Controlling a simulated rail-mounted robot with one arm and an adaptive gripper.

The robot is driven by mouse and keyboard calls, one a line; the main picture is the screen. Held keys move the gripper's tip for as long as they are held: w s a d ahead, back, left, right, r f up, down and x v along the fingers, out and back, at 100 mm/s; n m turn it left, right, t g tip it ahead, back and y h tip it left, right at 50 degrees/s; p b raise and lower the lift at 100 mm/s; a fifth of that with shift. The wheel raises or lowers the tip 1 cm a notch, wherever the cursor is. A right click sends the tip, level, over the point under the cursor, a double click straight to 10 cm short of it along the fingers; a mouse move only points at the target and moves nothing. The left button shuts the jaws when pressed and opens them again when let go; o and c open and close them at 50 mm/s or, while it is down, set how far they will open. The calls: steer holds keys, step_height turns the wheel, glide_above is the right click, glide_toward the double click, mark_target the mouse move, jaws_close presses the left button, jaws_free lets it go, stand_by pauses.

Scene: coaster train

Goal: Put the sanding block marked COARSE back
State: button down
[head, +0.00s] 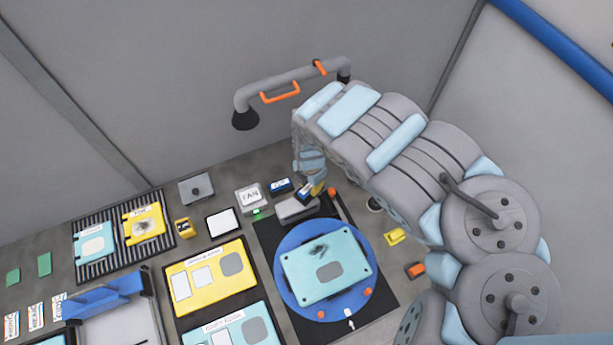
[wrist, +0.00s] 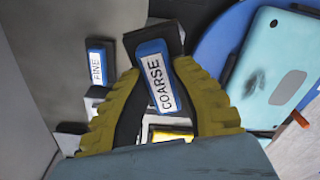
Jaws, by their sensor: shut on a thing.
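The COARSE sanding block (wrist: 158,82) is blue with a white label. It sits between the yellow fingers of my gripper (wrist: 156,68), which is shut on it. In the head view the block (head: 304,191) shows just left of my gripper (head: 316,187), above or at a grey holder (head: 297,209). A dark surface (wrist: 150,38) shows around the block's far end in the wrist view; I cannot tell whether the block touches it. The blue FINE block (wrist: 97,66) stands to the left and also shows in the head view (head: 280,185).
A light-blue panel (head: 310,265) with a dark scuff lies on a blue round turntable (head: 285,285). A FAN box (head: 249,197) stands left of the FINE block. A grey duct (head: 285,80) rises behind. Yellow pieces (head: 394,237) and a panel rack (head: 78,228) flank the area.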

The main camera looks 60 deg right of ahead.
steer(key=shift+w+d+f+b, duration=0.85)
steer(key=shift+d+f+b, duration=0.15)
steer(key=shift+d+f, duration=0.3)
steer(key=shift+w+d+f+b, duration=0.8)
steer(key=shift+d+f+b, duration=0.25)
steer(key=shift+d, duration=0.45)
steer(key=shift+w+d+f+b, duration=0.9)
steer(key=shift+d+f, duration=0.3)
steer(key=shift+d, duration=0.2)
steer(key=shift+w+d+f, duration=0.25)
steer(key=shift+d+f, duration=0.05)
steer(key=shift+f, duration=0.15)
steer(key=shift+d, duration=0.15)
steer(key=shift+d+f, duration=0.15)
steer(key=shift+d+f, duration=0.1)
steer(key=shift+f, duration=1.55)
